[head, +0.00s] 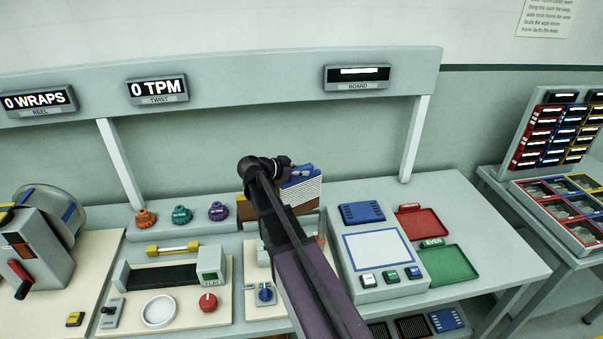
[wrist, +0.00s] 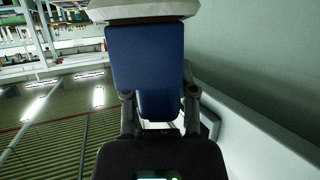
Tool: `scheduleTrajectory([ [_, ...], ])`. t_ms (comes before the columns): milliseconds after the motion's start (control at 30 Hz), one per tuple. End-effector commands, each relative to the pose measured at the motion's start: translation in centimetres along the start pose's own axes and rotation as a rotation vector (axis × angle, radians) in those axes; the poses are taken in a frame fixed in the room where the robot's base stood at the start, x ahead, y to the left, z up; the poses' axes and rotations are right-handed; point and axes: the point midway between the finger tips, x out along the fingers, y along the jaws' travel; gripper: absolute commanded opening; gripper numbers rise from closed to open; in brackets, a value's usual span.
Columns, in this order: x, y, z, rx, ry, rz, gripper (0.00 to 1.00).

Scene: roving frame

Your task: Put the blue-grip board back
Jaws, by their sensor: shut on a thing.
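My gripper (head: 283,170) is shut on the blue grip (head: 301,171) of a pale, finely striped board (head: 302,192) at the back of the bench. In the wrist view, the fingers of my gripper (wrist: 160,96) close on both sides of the blue grip (wrist: 146,58). The board stands roughly upright, a little tilted in the picture. It is over or in a brown holder (head: 246,209). My arm hides much of the holder, so I cannot tell whether the board is seated in it.
Right of my arm is a test station (head: 378,247) with a blue slotted piece (head: 361,212) on top. A red tray (head: 421,222) and a green tray (head: 452,264) lie beside it. Orange, teal and purple knobs (head: 181,214) stand left. A display rail (head: 240,84) spans above.

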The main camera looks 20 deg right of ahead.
Motion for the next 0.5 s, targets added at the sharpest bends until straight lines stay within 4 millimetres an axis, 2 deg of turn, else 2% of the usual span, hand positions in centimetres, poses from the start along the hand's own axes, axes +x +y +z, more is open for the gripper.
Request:
scheduleTrajectory([
  [33, 0.7, -1.1, -0.1, 0.000, 0.001, 0.001, 0.00],
  [200, 2.1, -2.4, -0.5, -0.001, 0.001, 0.000, 0.00],
  [500, 2.4, -2.7, -0.7, -0.001, 0.001, 0.000, 0.00],
])
